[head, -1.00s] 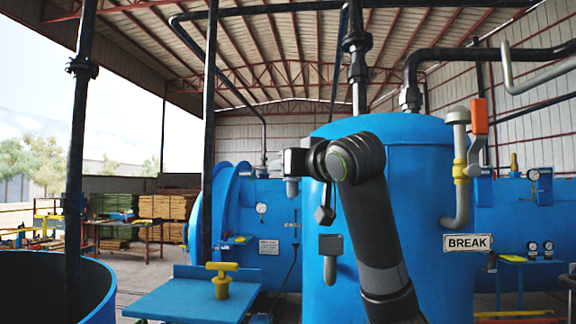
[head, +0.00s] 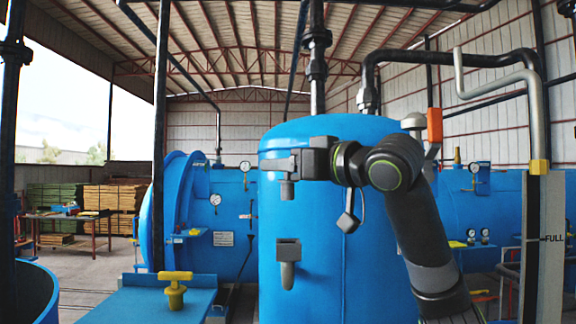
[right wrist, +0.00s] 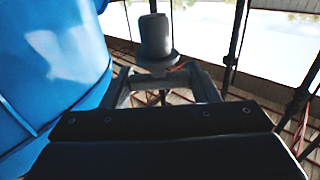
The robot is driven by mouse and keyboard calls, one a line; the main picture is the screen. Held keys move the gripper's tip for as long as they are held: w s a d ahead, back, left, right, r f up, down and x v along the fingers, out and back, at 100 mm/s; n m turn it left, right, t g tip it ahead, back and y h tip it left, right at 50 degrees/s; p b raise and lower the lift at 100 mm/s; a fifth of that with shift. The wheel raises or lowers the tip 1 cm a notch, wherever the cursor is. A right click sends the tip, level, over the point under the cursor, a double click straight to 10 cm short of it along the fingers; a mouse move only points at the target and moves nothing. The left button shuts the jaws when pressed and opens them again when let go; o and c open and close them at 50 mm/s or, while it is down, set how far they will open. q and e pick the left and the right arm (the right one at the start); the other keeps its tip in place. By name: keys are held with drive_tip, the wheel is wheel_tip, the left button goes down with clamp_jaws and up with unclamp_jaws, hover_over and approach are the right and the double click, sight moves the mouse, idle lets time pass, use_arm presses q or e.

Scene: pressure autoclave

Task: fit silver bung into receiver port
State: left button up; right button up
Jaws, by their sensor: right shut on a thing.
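My right gripper (head: 282,163) comes in from the right and is in front of the upper left part of the blue upright tank (head: 330,240). The bung is in the air, apart from the tank as far as I can tell. I cannot make out the receiver port for certain. My left gripper is out of view.
A grey bracket with a rounded grey piece (head: 288,262) is on the tank below my gripper. A blue table (head: 140,305) with a yellow handled fitting (head: 175,290) stands at lower left. Pipes and a post marked FULL (head: 552,240) stand at right.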

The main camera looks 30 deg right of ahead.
sight(293, 199)
drive_tip(key=shift+f+b, duration=2.45)
drive_tip(key=shift+f, duration=0.45)
drive_tip(key=shift+p, duration=0.3)
drive_tip(key=shift+f+b, duration=1.75)
drive_tip(key=shift+f, duration=0.35)
drive_tip(key=o, duration=1.1)
drive_tip(key=shift+r, duration=0.1)
drive_tip(key=shift+s, duration=0.1)
drive_tip(key=shift+s+d+b, duration=0.2)
drive_tip(key=shift+s+b, duration=0.25)
drive_tip(key=shift+s, duration=0.1)
drive_tip(key=b+v, duration=0.7)
drive_tip(key=v, duration=0.9)
